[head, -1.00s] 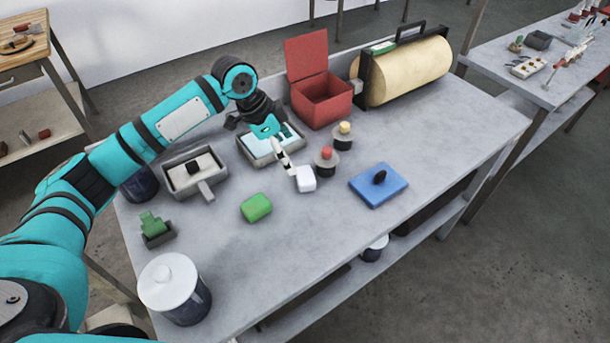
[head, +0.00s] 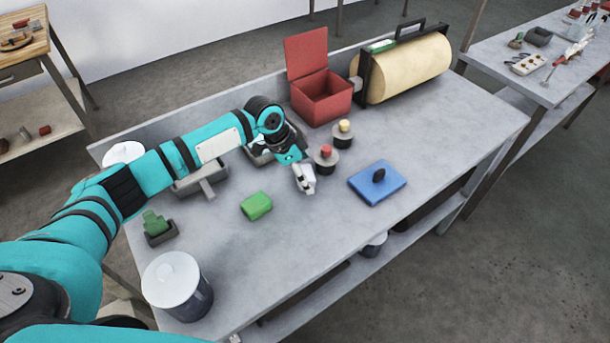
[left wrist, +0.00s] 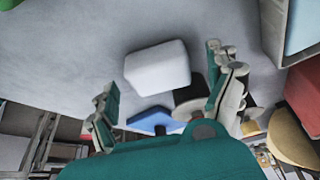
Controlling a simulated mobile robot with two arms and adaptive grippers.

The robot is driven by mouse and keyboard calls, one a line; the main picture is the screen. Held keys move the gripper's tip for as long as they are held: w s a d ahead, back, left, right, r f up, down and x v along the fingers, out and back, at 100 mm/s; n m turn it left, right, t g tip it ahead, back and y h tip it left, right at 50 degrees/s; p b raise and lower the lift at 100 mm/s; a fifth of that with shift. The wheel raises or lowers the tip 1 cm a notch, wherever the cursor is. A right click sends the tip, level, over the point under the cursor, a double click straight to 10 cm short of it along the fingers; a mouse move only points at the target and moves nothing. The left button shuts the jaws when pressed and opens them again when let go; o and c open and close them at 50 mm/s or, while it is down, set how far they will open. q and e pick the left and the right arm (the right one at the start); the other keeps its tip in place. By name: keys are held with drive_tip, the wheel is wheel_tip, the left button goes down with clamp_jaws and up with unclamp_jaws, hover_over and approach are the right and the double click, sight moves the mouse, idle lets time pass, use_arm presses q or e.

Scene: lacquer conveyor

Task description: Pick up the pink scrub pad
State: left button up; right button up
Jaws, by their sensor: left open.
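No pink scrub pad shows in either view. A white block (left wrist: 158,68) lies on the grey table in the left wrist view, ahead of and between my fingers. In the head view my left gripper (head: 304,182) is over the block's spot and hides most of it. My left gripper also shows in the left wrist view (left wrist: 160,70), its two fingers spread apart, and no contact with the block is clear. A green pad (head: 256,206) lies on the table to the left of the gripper. My right gripper is out of view.
A red-topped stamp (head: 326,158) and a yellow-topped one (head: 344,133) stand close behind the gripper. A blue plate with a black knob (head: 390,188) lies to the right. An open red box (head: 322,100) stands behind.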

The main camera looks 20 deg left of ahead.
sight(310, 171)
use_arm(q)
drive_tip(key=shift+c, duration=0.5)
drive_tip(key=c, duration=1)
drive_tip(key=shift+c, duration=0.2)
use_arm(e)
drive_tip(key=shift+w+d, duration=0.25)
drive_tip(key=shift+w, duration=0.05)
use_arm(q)
drive_tip(key=shift+r, duration=0.55)
wheel_tip(310, 171, up, 3)
drive_tip(key=shift+f+b, duration=0.2)
drive_tip(key=shift+b, duration=0.3)
drive_tip(key=s+d, duration=0.2)
drive_tip(key=s, duration=0.2)
drive_tip(key=s+d+r+b, duration=0.1)
drive_tip(key=s+d, duration=0.2)
drive_tip(key=s, duration=0.2)
drive_tip(key=s+d, duration=0.2)
drive_tip(key=s, duration=0.3)
drive_tip(key=shift+d+r, duration=0.15)
drive_tip(key=shift+d, duration=0.2)
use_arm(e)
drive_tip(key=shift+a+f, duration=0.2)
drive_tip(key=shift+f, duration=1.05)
